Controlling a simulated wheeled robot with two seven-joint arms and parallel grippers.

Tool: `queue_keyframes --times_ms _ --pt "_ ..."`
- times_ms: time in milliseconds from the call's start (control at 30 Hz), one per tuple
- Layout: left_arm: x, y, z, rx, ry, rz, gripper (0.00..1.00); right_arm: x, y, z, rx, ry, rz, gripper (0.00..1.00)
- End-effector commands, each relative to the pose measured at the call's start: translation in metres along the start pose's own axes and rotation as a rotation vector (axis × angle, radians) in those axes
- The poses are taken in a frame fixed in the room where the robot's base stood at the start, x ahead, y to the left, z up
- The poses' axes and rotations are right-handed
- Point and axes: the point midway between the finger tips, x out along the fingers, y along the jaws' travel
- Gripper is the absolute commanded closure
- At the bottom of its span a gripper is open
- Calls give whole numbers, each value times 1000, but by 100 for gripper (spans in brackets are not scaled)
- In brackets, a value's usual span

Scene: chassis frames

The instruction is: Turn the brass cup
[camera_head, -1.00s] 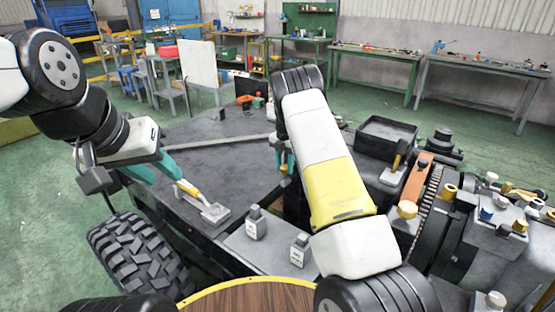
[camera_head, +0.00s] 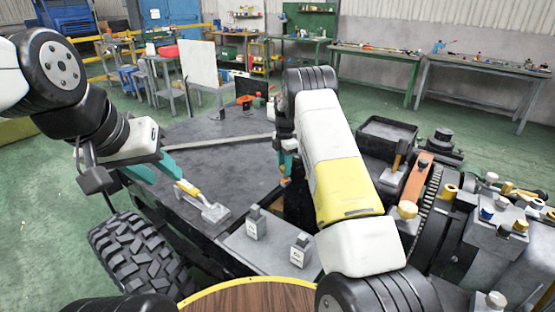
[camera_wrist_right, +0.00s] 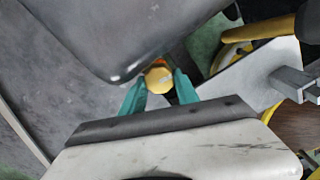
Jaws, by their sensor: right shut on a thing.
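My right gripper (camera_wrist_right: 160,88) is shut on the brass cup (camera_wrist_right: 158,78), a small gold-yellow piece between the teal fingers in the right wrist view. Its far part is hidden by a dark rounded grey body. In the head view my right gripper (camera_head: 286,172) points down at the right edge of the dark flat deck, partly hidden by my forearm. My left gripper (camera_head: 168,178) has its teal fingers apart. It hovers over the deck's left side, close to a yellow-handled tool (camera_head: 202,203); whether they touch is unclear.
Two small grey blocks (camera_head: 257,222) (camera_head: 300,250) stand on the front ledge. An open dark tray (camera_head: 385,137) and an orange plate (camera_head: 418,178) with brass caps (camera_head: 407,209) lie to the right. A black tyre (camera_head: 140,262) is at lower left. The deck's middle (camera_head: 215,165) is clear.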

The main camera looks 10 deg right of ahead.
Motion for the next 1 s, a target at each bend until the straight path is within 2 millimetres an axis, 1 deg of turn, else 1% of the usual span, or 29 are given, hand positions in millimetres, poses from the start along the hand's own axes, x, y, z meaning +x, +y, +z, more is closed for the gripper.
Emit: queue_keyframes --times_ms 200,400,867,900,967,1000 --pt "0 0 0 0 0 0 64 -2 2 0 111 0 4 100" --pt "0 0 0 0 0 0 64 -2 2 0 162 -1 4 100" --pt "0 0 0 0 0 0 64 -2 2 0 174 -1 5 100" --pt "0 0 0 0 0 0 64 -2 2 0 174 -1 5 57" --pt "0 0 0 0 0 0 64 -2 2 0 174 -1 4 45" --pt "0 0 0 0 0 0 64 -2 2 0 174 -1 4 41"
